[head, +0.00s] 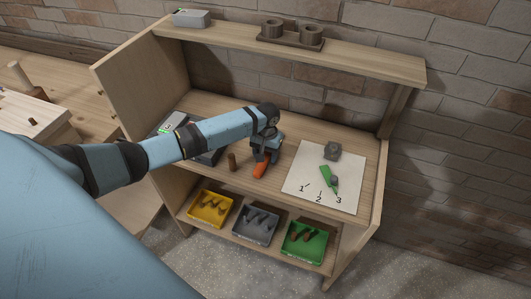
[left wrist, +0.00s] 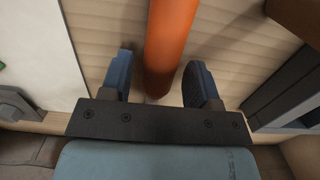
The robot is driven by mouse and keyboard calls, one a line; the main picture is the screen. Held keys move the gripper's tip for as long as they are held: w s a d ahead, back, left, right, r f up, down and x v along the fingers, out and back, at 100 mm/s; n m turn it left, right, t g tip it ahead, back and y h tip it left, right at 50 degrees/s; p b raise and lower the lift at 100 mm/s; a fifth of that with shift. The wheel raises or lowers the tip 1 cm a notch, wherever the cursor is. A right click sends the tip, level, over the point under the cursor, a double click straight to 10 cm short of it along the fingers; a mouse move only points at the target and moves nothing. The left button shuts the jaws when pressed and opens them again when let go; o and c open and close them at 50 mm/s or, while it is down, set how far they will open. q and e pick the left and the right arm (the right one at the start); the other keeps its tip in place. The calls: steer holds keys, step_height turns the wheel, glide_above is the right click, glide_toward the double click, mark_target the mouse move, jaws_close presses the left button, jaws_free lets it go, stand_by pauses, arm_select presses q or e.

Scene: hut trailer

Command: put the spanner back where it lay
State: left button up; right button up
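I cannot make out a spanner for certain. An orange rounded bar or handle (head: 262,167) lies on the wooden bench top, partly hidden by my left gripper (head: 265,152). In the left wrist view the orange bar (left wrist: 168,45) runs between the two blue fingers of my left gripper (left wrist: 159,82). My right gripper is not in view.
A grey block (head: 332,150) sits on the sheet. A short brown cylinder (head: 232,161) stands left of the orange bar. Yellow (head: 197,214), grey (head: 243,235) and green (head: 291,252) trays with dark pieces sit on the lower shelf. An upper shelf (head: 350,57) runs behind.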

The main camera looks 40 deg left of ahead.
arm_select(q)
step_height(320, 180, up, 12)
steer(key=s+d+f, duration=0.1)
steer(key=d+f, duration=0.1)
steer(key=s+d+f+m+t+h, duration=0.1)
steer(key=d+f, duration=0.1)
steer(key=d, duration=0.1)
steer(key=s+d+f+m+t, duration=0.1)
steer(key=d+f, duration=0.1)
steer(key=shift+d+f+h+b, duration=0.2)
steer(key=shift+d+h+b, duration=0.1)
steer(key=shift+d+b, duration=0.1)
steer(key=s+d+f+m+t+h, duration=0.25)
steer(key=s+d+t, duration=0.25)
steer(key=s+d, duration=0.35)
steer(key=s+f+t, duration=0.2)
steer(key=s, duration=0.5)
steer(key=s+f+m+t+y, duration=0.1)
steer(key=s+f+t, duration=0.2)
steer(key=s, duration=0.5)
steer(key=shift+s+d+f, duration=0.25)
steer(key=shift+d, duration=0.1)
